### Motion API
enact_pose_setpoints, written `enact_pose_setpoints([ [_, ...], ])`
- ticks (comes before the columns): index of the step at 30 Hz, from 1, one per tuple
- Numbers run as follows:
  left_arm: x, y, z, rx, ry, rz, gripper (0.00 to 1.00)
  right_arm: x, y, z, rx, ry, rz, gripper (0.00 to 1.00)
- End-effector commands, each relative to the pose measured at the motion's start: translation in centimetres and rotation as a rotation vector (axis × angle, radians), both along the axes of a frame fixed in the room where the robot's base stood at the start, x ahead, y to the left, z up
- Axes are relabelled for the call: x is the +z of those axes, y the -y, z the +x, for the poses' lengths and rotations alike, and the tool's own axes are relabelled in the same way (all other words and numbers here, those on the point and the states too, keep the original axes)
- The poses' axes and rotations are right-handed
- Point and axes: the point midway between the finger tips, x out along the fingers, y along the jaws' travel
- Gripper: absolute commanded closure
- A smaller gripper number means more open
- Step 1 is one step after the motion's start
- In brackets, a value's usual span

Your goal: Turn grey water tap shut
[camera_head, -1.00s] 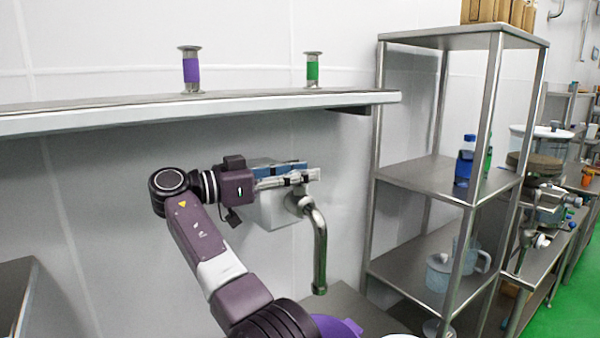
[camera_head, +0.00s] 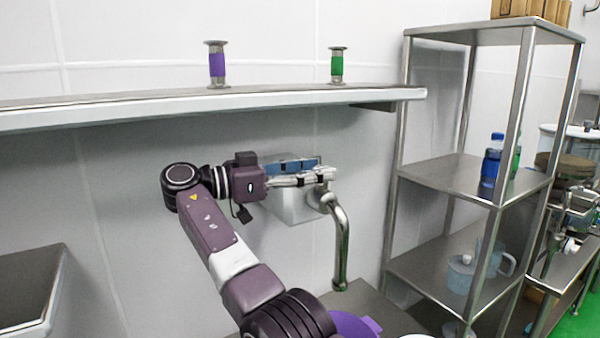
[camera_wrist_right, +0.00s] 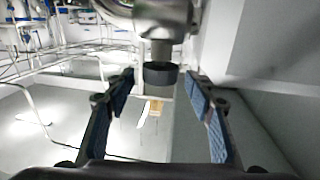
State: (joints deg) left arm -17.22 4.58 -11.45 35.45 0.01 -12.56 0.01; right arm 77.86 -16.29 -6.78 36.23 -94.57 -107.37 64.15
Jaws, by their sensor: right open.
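My right gripper (camera_head: 328,172) is at the top of the tap, in front of the box. In the right wrist view my right gripper (camera_wrist_right: 160,78) is open. Its two blue-padded fingers stand on either side of the tap's dark round end (camera_wrist_right: 160,74), with a gap visible on both sides. In the head view the gripper hides part of the tap's top. My left gripper is not in view.
A purple container (camera_head: 354,324) stands below the spout. A long wall shelf (camera_head: 120,112) runs above my arm, holding a purple-banded (camera_head: 217,65) and a green-banded (camera_head: 337,66) piece. A metal rack (camera_head: 455,178) with a blue bottle (camera_head: 491,161) stands to the right.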

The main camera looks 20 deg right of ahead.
Motion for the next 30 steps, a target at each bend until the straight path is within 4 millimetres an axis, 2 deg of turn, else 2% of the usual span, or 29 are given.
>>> enact_pose_setpoints([
  [5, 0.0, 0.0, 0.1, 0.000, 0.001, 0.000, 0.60, 0.1, -2.7, 0.0, 0.001, -0.001, -0.001, 0.50],
  [12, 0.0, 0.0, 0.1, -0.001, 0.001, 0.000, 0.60, 0.1, -4.4, 0.1, 0.000, -0.001, 0.001, 0.50],
  [30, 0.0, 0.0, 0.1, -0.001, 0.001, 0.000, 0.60, 0.0, -5.1, 0.0, -0.001, 0.000, 0.001, 0.50],
])
